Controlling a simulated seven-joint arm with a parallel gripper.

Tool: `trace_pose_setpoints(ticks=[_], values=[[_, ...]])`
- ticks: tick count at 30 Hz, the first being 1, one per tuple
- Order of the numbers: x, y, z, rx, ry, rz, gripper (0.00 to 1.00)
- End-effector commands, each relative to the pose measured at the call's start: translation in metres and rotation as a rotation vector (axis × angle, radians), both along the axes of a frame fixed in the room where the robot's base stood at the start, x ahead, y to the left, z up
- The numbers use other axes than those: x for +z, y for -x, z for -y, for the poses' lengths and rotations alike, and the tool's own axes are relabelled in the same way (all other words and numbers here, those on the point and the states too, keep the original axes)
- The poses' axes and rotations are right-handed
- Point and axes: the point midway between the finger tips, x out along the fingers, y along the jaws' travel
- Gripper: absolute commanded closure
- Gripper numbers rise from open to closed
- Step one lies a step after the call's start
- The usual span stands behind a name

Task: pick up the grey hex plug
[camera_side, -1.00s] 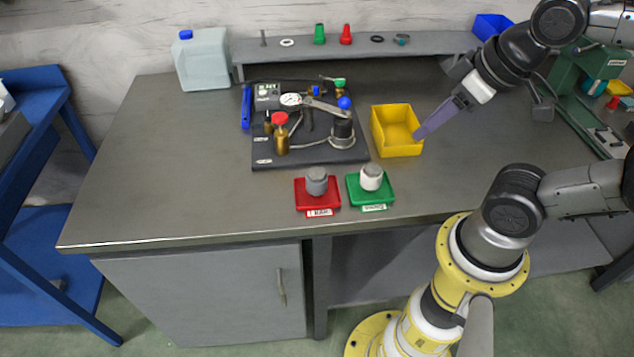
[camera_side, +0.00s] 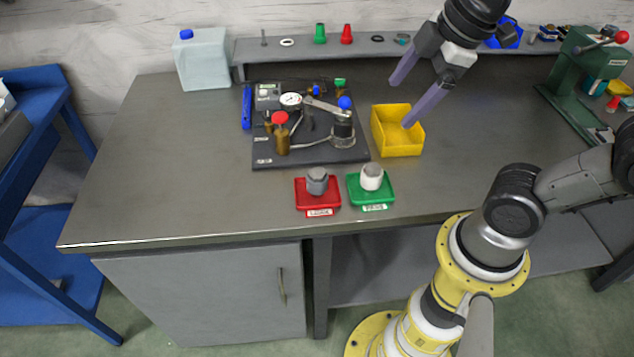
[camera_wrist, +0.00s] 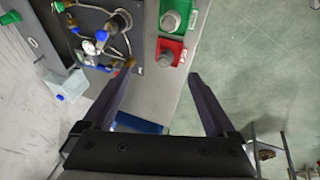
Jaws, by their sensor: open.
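The grey hex plug (camera_side: 317,181) stands in the red tray (camera_side: 302,204) near the front edge of the bench. It also shows in the wrist view as a grey piece (camera_wrist: 166,58) on the red tray (camera_wrist: 181,50). A whitish plug (camera_side: 371,177) stands in the green tray (camera_side: 387,197) just to its right. My gripper (camera_side: 398,105) is open and empty, above the bench by the yellow bin. It is up and to the right of the grey plug, well apart from it. In the wrist view both fingers (camera_wrist: 163,85) are spread with nothing between them.
The yellow bin (camera_side: 397,151) stands close under my gripper. A dark board with a gauge and valves (camera_side: 262,160) lies left of it. A shelf (camera_side: 262,48) with small parts runs along the back. A green press (camera_side: 575,70) stands at the right. The bench's left part is clear.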

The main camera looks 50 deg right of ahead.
Motion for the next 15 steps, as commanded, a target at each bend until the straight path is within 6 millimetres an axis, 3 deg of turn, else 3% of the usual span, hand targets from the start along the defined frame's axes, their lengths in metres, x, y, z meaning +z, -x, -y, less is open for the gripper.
trace_pose_setpoints(ticks=[5,9,15], values=[[-0.01,-0.061,-0.019,0.414,0.133,-0.142,0.08],[-0.035,-0.099,-0.038,0.633,0.174,-0.243,0.08],[-0.073,-0.124,-0.058,0.716,0.17,-0.35,0.08]])
